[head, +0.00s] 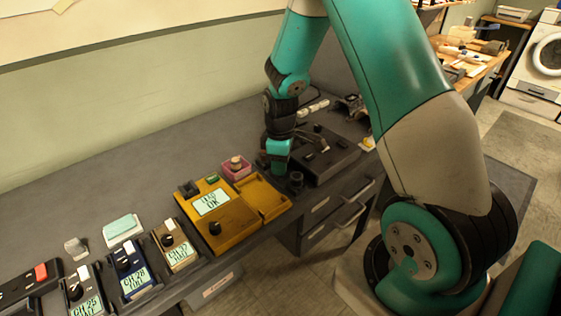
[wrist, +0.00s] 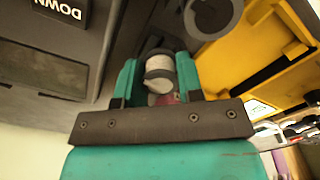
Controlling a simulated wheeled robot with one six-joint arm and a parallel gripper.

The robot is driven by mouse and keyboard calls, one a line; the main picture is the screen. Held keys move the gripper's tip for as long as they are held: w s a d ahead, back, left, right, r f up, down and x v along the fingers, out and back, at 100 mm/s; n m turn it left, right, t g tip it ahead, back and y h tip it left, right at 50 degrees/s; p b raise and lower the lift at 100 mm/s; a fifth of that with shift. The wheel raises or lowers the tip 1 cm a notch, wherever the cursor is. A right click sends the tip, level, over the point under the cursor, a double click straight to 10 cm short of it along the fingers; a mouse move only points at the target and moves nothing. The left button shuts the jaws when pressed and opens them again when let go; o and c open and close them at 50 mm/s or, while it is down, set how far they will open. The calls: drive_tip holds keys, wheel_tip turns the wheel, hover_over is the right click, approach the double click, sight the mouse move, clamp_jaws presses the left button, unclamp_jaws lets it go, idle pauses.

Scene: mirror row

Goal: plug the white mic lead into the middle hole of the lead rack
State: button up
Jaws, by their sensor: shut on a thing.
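My gripper (head: 277,163) points down at the dark bench, between the yellow box and a dark grey box. In the wrist view my gripper (wrist: 159,78) has its two teal fingers shut on a white, rounded piece with a grey band, which looks like the white mic lead (wrist: 158,66). In the head view the gripper hides this piece. The lead rack and its middle hole cannot be made out for certain in either view.
A yellow box (head: 233,224) lies left of my gripper, with a pink block (head: 236,170) behind it. The dark grey box (head: 325,163) is to the right. A short dark cylinder (head: 296,181) stands close by; a dark ring (wrist: 208,16) shows in the wrist view.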

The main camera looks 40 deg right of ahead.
drive_tip(key=shift+f, duration=0.25)
drive_tip(key=o, duration=1)
drive_tip(key=shift+o, duration=0.2)
wheel_tip(320, 180, up, 18)
drive_tip(key=shift+f, duration=0.25)
drive_tip(key=s+a+r+y+p, duration=0.1)
drive_tip(key=s+a+r+y, duration=0.1)
drive_tip(key=s+a, duration=0.9)
drive_tip(key=s+a+r+m+y+p, duration=0.1)
drive_tip(key=s+a+r, duration=0.4)
drive_tip(key=s+a, duration=0.6)
drive_tip(key=shift+a+y, duration=0.25)
drive_tip(key=shift+y, duration=0.35)
